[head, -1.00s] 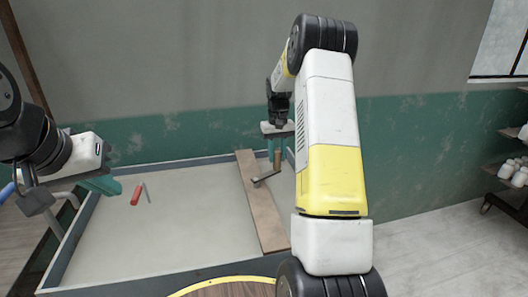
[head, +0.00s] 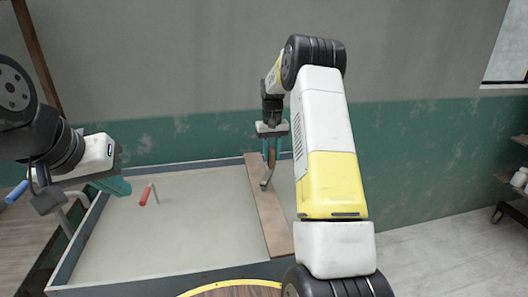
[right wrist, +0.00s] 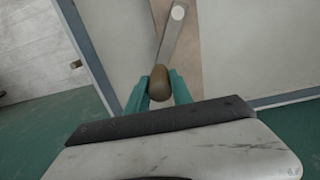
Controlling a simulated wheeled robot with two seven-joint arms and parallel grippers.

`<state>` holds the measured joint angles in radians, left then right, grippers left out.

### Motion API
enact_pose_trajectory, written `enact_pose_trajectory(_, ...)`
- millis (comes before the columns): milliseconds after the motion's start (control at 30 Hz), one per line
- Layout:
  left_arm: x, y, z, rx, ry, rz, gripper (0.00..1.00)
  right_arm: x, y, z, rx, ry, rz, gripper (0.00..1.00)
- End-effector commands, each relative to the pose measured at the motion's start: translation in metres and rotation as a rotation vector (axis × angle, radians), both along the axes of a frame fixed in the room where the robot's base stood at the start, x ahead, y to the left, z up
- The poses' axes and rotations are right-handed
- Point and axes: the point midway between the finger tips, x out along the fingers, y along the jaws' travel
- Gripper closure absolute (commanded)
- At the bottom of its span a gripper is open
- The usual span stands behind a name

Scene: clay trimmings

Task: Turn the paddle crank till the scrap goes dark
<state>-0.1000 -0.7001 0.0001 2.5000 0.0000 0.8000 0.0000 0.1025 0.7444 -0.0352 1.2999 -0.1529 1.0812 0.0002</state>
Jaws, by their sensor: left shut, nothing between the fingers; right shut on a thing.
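The crank has an upright wooden handle (right wrist: 160,82) and a flat metal arm (right wrist: 172,42) ending in a round pivot on the plank. The arm also shows in the head view (head: 265,182). My right gripper (head: 270,157) is shut on the handle from above; its teal fingers flank it in the right wrist view. The wide shallow trough (head: 66,270) holds an even, pale grey fill (head: 175,230), presumably the scrap. No paddle is visible. My left gripper (head: 120,187) is shut and empty above the trough's left edge.
A wooden plank (head: 268,222) lies across the trough's right part and carries the crank. A red-handled tool (head: 146,196) shows in the trough's left back. A blue thing (head: 16,191) is at far left. Shelves (head: 515,184) stand at right. My right arm hides the trough's right side.

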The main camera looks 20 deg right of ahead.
Motion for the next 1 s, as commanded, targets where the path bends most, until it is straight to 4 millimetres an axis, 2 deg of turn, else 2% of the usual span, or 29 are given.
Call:
enact_pose_trajectory(33,0.0,0.0,0.0,0.0,0.0,0.0,1.0,0.004,0.009,-0.001,0.004,0.003,0.004,0.89)
enact_pose_trajectory(100,0.0,0.0,0.0,0.0,0.0,0.0,1.0,0.008,0.016,-0.001,0.003,0.003,0.004,0.89)
enact_pose_trajectory(467,0.0,0.0,0.0,0.0,0.0,0.0,1.0,0.011,0.018,0.0,0.0,-0.001,0.001,0.9)
enact_pose_trajectory(567,0.0,0.0,0.0,0.0,0.0,0.0,1.0,0.012,0.024,0.0,0.0,-0.001,0.001,0.9)
enact_pose_trajectory(800,0.0,0.0,0.0,0.0,0.0,0.0,1.0,0.015,0.052,-0.001,0.001,0.001,0.003,0.89)
enact_pose_trajectory(1000,0.0,0.0,0.0,0.0,0.0,0.0,1.0,0.016,0.056,0.0,0.001,0.001,0.0,0.89)
